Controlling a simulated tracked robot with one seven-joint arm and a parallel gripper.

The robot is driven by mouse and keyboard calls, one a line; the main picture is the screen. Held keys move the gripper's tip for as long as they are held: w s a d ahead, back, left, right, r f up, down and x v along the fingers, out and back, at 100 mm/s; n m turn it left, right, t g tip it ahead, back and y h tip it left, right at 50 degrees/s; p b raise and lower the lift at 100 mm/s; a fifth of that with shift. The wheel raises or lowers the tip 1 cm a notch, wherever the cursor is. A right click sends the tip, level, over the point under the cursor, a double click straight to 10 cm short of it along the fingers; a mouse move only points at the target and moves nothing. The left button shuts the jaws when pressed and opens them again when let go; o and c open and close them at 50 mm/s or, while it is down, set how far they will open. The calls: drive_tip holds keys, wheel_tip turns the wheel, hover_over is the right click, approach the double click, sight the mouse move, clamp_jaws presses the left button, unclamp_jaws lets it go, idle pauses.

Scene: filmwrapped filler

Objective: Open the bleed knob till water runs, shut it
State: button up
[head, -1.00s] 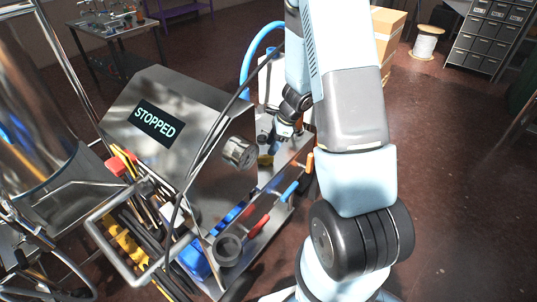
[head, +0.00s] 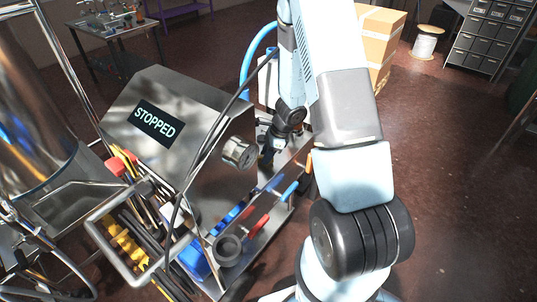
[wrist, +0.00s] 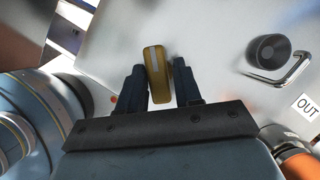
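A yellow-brown bar-shaped knob (wrist: 158,75) stands on a pale metal panel (wrist: 215,50) in the wrist view. My gripper (wrist: 160,82) has its two dark fingers on either side of this knob, with the knob between them. The fingers are apart, with thin pale slivers beside the knob; I cannot tell whether either finger touches it. In the head view, my gripper (head: 267,160) is low behind the gauge, and it hides the knob. No running water shows. The machine's display (head: 159,126) reads STOPPED.
A round gauge (head: 239,153) juts from the machine's sloped housing (head: 190,100). Red (head: 258,226) and blue (head: 290,191) handles line the cart's lower front.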

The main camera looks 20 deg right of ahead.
clamp_jaws()
drive_tip(key=shift+w+r+n, duration=0.1)
drive_tip(key=shift+n, duration=0.3)
drive_tip(key=shift+o, duration=0.5)
unclamp_jaws()
drive_tip(key=shift+o, duration=1.1)
drive_tip(key=v, duration=1.3)
drive_tip(key=shift+w+d+r, duration=0.15)
drive_tip(key=shift+r, duration=0.1)
